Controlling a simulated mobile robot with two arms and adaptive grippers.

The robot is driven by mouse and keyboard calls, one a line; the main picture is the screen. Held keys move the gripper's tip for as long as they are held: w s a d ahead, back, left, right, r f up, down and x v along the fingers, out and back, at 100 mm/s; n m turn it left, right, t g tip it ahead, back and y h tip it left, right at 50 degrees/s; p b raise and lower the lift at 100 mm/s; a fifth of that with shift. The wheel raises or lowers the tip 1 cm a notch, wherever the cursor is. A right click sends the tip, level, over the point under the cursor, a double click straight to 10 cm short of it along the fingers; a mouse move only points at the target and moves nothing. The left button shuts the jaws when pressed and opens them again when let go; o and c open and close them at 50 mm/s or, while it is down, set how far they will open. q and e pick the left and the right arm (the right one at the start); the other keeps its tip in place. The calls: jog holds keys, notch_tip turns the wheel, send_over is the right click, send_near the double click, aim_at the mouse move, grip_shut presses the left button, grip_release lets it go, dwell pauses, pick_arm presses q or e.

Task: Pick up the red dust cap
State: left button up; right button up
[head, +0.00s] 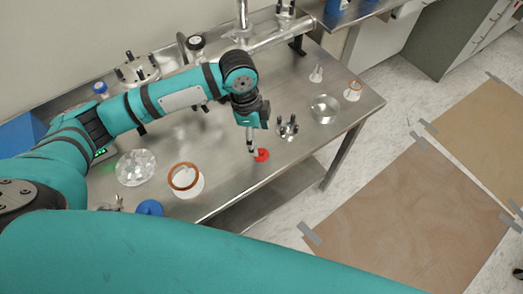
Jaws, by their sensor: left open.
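The red dust cap (263,155) lies on the steel table (225,187) near its front edge. My left gripper (251,150) points down from the left arm, with its fingertips right beside the cap on its left side. The fingers are open, and they hide a little of the cap's left edge. I cannot tell whether a fingertip touches it. My right gripper does not show.
A metal fitting with black studs (288,127) stands just right of the cap. A white cup with a brown rim (186,180), a clear dish (136,168) and a blue cap (149,208) are to the left. A round metal dish (324,109) is further right.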

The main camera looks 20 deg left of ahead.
aim_at(261, 151)
pick_arm(q)
jog(key=shift+s+d+f, duration=0.1)
jog(key=shift+d+f, duration=0.1)
jog(key=shift+f, duration=0.7)
jog(key=f, duration=0.1)
jog(key=f+p, duration=0.1)
jog(key=f, duration=0.2)
jog(key=shift+d+f, duration=0.2)
jog(key=shift+d, duration=0.2)
jog(key=shift+f, duration=0.2)
jog(key=c, duration=0.8)
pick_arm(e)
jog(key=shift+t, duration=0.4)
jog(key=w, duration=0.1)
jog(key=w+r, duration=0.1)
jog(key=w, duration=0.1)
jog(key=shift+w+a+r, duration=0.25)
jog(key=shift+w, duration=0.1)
